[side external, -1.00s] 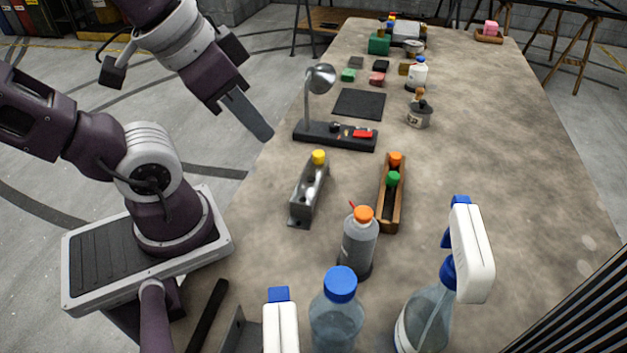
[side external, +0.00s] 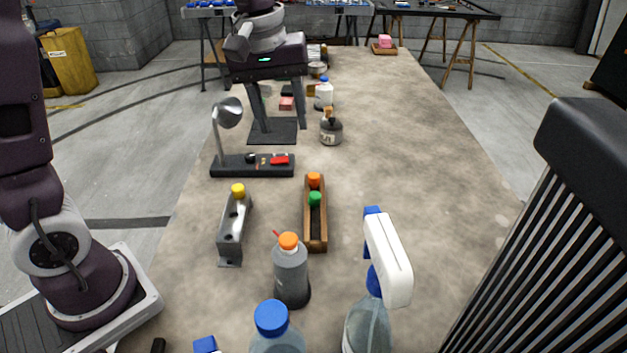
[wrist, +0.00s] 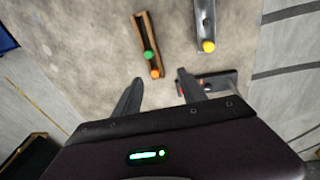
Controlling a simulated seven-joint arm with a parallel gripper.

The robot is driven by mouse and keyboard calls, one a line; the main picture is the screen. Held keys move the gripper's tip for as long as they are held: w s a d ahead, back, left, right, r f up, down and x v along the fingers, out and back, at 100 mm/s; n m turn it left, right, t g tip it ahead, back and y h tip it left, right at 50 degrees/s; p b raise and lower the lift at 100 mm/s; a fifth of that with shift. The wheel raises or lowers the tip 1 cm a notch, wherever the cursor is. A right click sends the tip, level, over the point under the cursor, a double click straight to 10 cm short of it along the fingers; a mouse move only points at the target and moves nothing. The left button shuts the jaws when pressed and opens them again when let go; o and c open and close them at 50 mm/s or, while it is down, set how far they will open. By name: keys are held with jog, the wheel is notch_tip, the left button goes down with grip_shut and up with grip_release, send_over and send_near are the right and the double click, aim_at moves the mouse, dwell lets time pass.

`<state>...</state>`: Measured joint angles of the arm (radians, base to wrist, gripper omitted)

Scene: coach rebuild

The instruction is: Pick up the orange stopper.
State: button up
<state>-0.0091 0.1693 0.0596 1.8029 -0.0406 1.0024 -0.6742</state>
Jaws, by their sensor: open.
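The orange stopper (side external: 314,180) sits at the far end of a narrow wooden rack (side external: 315,244), with a green stopper (side external: 314,199) just nearer. In the wrist view the orange stopper (wrist: 155,73) shows beyond the fingers, roughly between their tips, at the end of the rack (wrist: 139,25) nearest my gripper.
A grey metal block (side external: 232,230) with a yellow stopper (side external: 238,190) stands left of the rack. The lamp (side external: 228,113) on its black base (side external: 230,171) stands between. A grey bottle with an orange cap (side external: 288,241) and a spray bottle (side external: 388,260) stand nearer.

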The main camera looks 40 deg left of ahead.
aim_at(314, 175)
jog(key=w+f+n, duration=0.1)
jog(key=w+f, duration=0.2)
jog(key=w+a+f+n+g, duration=0.1)
jog(key=w+f, duration=0.1)
jog(key=f, duration=0.1)
jog(key=w+f+n, duration=0.2)
jog(key=w+f, duration=0.1)
jog(key=shift+w+a+f+g, duration=0.15)
jog(key=shift+w+f+g, duration=0.2)
jog(key=shift+g, duration=0.05)
jog(key=f, duration=0.8)
jog(key=shift+w, duration=0.2)
jog(key=shift+r, duration=0.1)
grip_shut()
